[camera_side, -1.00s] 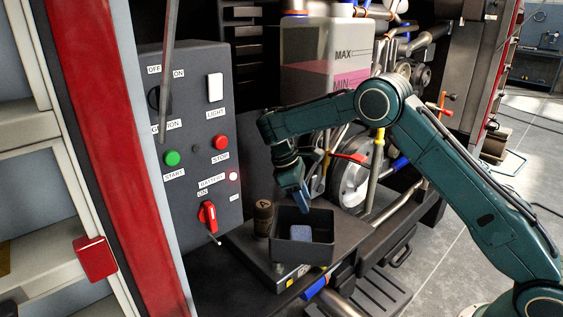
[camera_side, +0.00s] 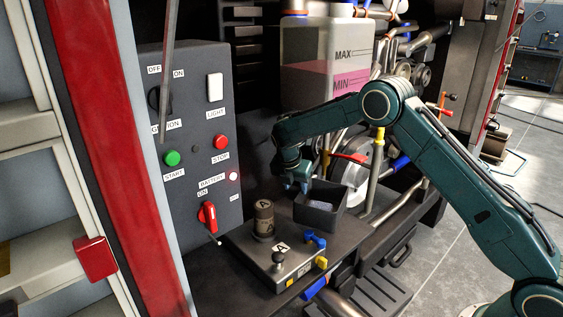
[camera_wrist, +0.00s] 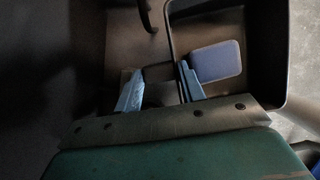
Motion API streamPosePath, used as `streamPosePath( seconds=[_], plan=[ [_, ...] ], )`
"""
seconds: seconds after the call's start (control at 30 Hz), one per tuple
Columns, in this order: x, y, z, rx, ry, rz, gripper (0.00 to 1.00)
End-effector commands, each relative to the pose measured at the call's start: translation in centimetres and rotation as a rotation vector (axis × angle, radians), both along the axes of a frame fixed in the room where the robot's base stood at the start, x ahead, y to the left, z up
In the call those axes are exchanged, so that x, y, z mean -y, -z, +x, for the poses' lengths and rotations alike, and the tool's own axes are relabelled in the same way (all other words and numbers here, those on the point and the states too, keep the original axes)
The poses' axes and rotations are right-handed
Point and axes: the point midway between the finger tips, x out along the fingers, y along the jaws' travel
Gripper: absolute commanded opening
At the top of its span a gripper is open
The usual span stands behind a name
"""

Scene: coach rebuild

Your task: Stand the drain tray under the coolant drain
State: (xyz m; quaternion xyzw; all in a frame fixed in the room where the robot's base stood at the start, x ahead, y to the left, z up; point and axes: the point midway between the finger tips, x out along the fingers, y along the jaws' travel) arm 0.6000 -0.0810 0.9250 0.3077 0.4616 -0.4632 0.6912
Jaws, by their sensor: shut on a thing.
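The drain tray is a dark open box (camera_side: 316,221) with a blue-grey pad (camera_side: 322,206) on its floor. It appears upright, near the dark ledge right of the control panel; I cannot tell whether it touches the ledge. My gripper (camera_side: 304,187) is shut on the tray's wall on the left. In the wrist view my blue fingers (camera_wrist: 160,90) are at the tray's edge, with the tray (camera_wrist: 258,93) and pad (camera_wrist: 215,62) to the right. The coolant tank (camera_side: 322,55), with pink liquid and MAX and MIN marks, stands above and behind. I cannot make out its drain.
A dark block (camera_side: 275,262) with a knob and blue and yellow parts sits on the ledge, front left of the tray. A brown cylinder (camera_side: 263,219) stands behind it. The control panel (camera_side: 191,140) is left. Pipes and a pulley (camera_side: 352,180) crowd the right.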

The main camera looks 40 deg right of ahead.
Motion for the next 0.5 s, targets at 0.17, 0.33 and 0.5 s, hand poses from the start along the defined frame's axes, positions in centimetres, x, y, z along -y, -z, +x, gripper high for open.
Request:
streamPosePath(
  seconds=[0.17, 0.33, 0.5],
  plan=[
    [1.6, 0.8, 1.1, -0.001, -0.187, -0.001, 0.00],
    [2.5, 1.4, 1.9, -0.002, -0.319, -0.001, 0.00],
    [2.9, 1.6, 2.3, 0.000, -0.382, -0.001, 0.00]
  ],
)
